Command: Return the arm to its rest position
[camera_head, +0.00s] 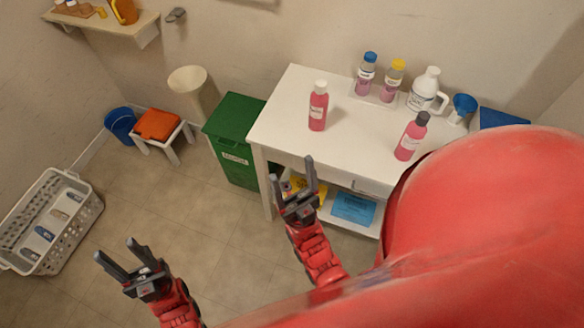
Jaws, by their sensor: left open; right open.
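My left gripper (121,256) is at the lower left, held over the floor. Its two dark fingers are spread with nothing between them. My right gripper (291,175) is near the middle, in front of the white table's (288,108) left front corner in the picture. Its fingers point up and are apart, with nothing seen between them. Whether the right gripper touches the table cannot be told from this view. A large red part of my own body covers the lower right and hides part of the table.
On the table stand a pink bottle (318,108), a dark-capped pink bottle (411,137), a white jug (425,90) and other bottles. A green bin (232,150) is beside it. A white basket (49,222) and a stool (161,130) stand left. Mid-left floor is clear.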

